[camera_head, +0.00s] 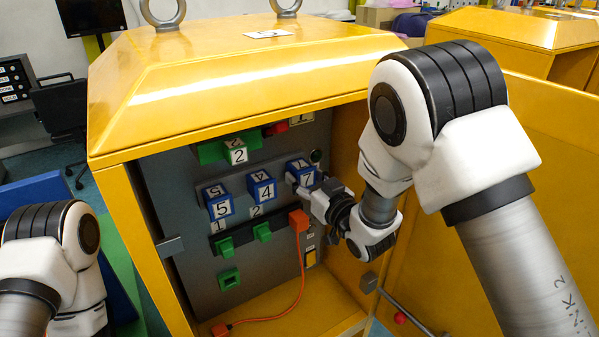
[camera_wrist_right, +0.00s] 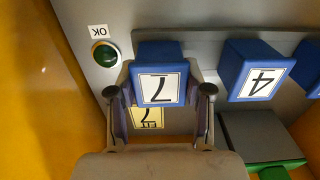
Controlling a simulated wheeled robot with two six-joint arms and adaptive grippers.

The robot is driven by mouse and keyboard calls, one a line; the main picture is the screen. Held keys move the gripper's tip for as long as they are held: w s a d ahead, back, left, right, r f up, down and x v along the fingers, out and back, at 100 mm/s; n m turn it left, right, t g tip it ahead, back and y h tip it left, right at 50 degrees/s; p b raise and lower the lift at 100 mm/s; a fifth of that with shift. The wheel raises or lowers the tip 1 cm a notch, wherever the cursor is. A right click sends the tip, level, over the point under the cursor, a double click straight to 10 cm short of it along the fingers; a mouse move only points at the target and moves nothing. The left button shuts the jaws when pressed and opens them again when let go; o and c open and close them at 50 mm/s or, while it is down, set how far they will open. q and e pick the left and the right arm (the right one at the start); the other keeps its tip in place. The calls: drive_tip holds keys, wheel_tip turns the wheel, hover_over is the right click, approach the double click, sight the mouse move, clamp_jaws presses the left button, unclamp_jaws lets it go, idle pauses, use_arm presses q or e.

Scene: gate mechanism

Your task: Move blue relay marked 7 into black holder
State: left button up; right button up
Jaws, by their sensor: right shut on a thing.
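The blue relay marked 7 (camera_head: 302,171) is at the right end of a row of blue relays on the grey panel inside the yellow cabinet. My right gripper (camera_head: 312,184) reaches it from the right. In the right wrist view the gripper (camera_wrist_right: 160,95) is shut on the relay (camera_wrist_right: 158,75), one finger on each side. I cannot tell whether the relay still touches the panel. A dark strip (camera_head: 280,211), seemingly the black holder, runs below the relays; a dark block shows in the wrist view (camera_wrist_right: 255,135). My left gripper is out of view.
Blue relays marked 4 (camera_head: 262,188) and 5 (camera_head: 218,203) sit left of relay 7. An orange plug and cable (camera_head: 300,250) hang nearby. The cabinet's right wall is close.

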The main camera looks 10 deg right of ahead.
sight(307, 180)
drive_tip(key=shift+s, duration=0.15)
drive_tip(key=shift+b+v, duration=0.45)
drive_tip(key=shift+v, duration=2)
